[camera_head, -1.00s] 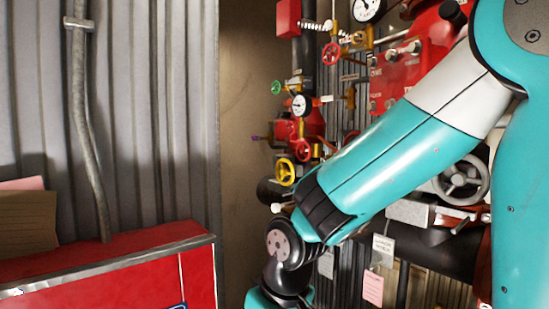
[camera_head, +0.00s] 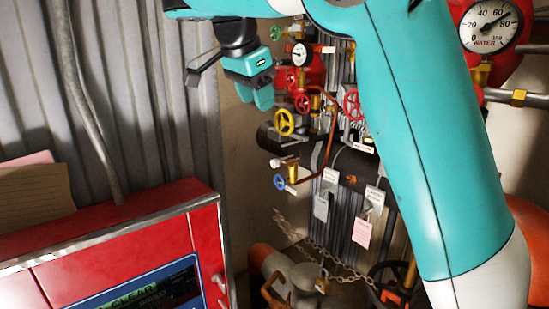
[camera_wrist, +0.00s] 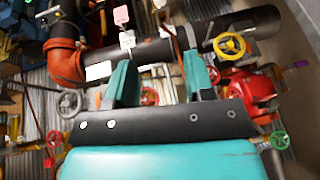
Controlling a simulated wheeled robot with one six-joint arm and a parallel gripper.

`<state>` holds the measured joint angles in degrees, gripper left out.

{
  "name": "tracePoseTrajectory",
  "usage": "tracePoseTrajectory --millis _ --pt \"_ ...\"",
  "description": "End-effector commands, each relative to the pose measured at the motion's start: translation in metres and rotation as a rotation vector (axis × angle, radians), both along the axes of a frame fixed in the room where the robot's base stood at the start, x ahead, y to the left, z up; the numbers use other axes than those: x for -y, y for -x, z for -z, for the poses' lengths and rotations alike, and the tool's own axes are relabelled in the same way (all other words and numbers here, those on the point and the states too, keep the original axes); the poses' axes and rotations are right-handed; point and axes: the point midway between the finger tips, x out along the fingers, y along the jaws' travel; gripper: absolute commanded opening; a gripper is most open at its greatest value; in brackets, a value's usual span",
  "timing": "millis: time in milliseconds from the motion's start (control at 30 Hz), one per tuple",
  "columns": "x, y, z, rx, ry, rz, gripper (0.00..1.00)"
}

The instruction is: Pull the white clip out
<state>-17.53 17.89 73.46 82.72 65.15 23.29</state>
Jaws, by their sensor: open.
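I cannot pick out the white clip with certainty. Small white pieces show on the pipework in the head view: a white-ended fitting (camera_head: 285,162) on the dark pipe and a white stub (camera_head: 328,50) beside the small gauge. My gripper (camera_head: 257,97) hangs with its teal fingers downward, in front of the valve cluster and left of the red valves. In the wrist view my gripper (camera_wrist: 160,82) is open, with nothing held between its fingers. Pale fittings and part of the dark pipe show blurred between and beyond the fingers.
A yellow handwheel (camera_head: 284,122), a red handwheel (camera_head: 302,103) and a blue handwheel (camera_head: 280,182) crowd the pipes. Hanging tags (camera_head: 362,232) and a chain (camera_head: 305,245) are below. A red cabinet (camera_head: 110,235) stands at the left.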

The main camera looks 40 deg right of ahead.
Motion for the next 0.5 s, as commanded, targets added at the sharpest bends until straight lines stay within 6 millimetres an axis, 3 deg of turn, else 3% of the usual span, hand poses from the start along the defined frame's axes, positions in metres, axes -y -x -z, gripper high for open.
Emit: tracePoseTrajectory --millis 167,500 --pt "0.0 -0.001 0.011 0.015 -0.02 0.031 0.49" --pt "0.024 -0.01 0.07 0.011 -0.016 0.029 0.49"
